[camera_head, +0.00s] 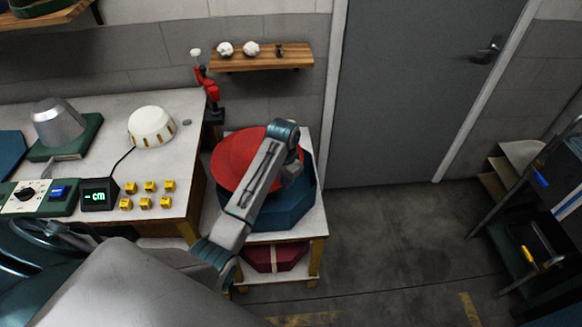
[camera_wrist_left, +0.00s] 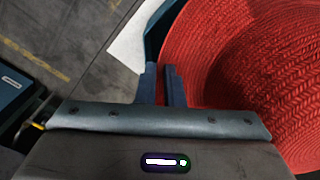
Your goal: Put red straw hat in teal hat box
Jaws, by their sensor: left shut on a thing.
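The red straw hat (camera_head: 232,158) is over the left part of the teal hat box (camera_head: 292,208) in the head view. The box is octagonal and stands on a small white-topped stand. My left arm crosses in front of both, and its fingertips are hidden there. In the left wrist view my left gripper (camera_wrist_left: 163,72) is shut at the edge of the hat's woven brim (camera_wrist_left: 235,70). A strip of the box (camera_wrist_left: 152,38) shows beside the brim. I cannot tell how far the hat is inside the box. My right gripper is not in view.
The white stand (camera_head: 312,222) has a dark red box (camera_head: 275,258) on its lower shelf. A workbench (camera_head: 190,108) at left carries a metal hat form (camera_head: 58,122), a cream dome (camera_head: 152,126) and yellow blocks. A dark rack (camera_head: 530,220) stands at right. The floor between is clear.

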